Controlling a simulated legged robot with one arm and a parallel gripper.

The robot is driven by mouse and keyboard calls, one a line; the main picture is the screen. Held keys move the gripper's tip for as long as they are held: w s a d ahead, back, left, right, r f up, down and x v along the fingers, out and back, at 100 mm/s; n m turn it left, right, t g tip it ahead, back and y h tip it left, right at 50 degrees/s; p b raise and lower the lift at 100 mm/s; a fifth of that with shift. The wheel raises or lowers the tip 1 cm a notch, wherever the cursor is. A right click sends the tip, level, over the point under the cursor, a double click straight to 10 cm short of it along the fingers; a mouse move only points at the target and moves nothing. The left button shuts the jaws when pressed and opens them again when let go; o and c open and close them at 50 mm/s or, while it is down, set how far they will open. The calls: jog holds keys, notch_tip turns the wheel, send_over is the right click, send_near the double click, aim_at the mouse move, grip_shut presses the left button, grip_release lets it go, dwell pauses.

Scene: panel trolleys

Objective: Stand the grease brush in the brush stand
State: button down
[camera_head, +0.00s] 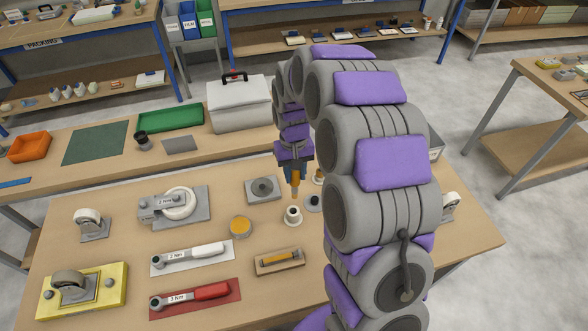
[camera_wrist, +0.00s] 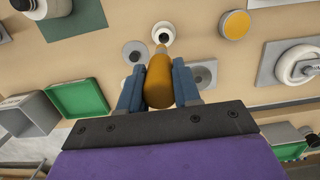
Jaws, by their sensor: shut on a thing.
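My gripper (camera_head: 295,174) is shut on the orange handle of the grease brush (camera_head: 295,186), which points down toward the table. In the wrist view, the handle (camera_wrist: 158,88) lies between the two blue fingers of my gripper (camera_wrist: 158,76). The brush stand (camera_head: 292,218) is a small white cup with a dark opening, upright on the table. In the head view, the brush's lower end is just above the cup. In the wrist view, that end lines up with the near rim of the stand (camera_wrist: 164,30). I cannot tell whether they touch.
A grey disc (camera_head: 313,203) lies close beside the stand. A grey block with a round knob (camera_head: 264,189), a yellow-topped round tin (camera_head: 240,226) and a wooden tray (camera_head: 265,269) holding an orange piece surround it. Torque wrenches and castors lie to the left.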

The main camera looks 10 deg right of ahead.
aim_at(293, 192)
jog(key=shift+w, duration=0.1)
jog(key=shift+a+r, duration=0.1)
jog(key=shift+a, duration=0.55)
jog(key=shift+d+f, duration=0.3)
jog(key=shift+f, duration=0.1)
jog(key=shift+d+f, duration=0.25)
jog(key=shift+f, duration=0.4)
jog(key=shift+a+f, duration=0.2)
jog(key=shift+f, duration=0.9)
jog(key=shift+a+f, duration=0.2)
jog(key=shift+f, duration=0.9)
jog(key=shift+d+f, duration=0.25)
jog(key=shift+f, duration=0.05)
jog(key=shift+a, duration=0.15)
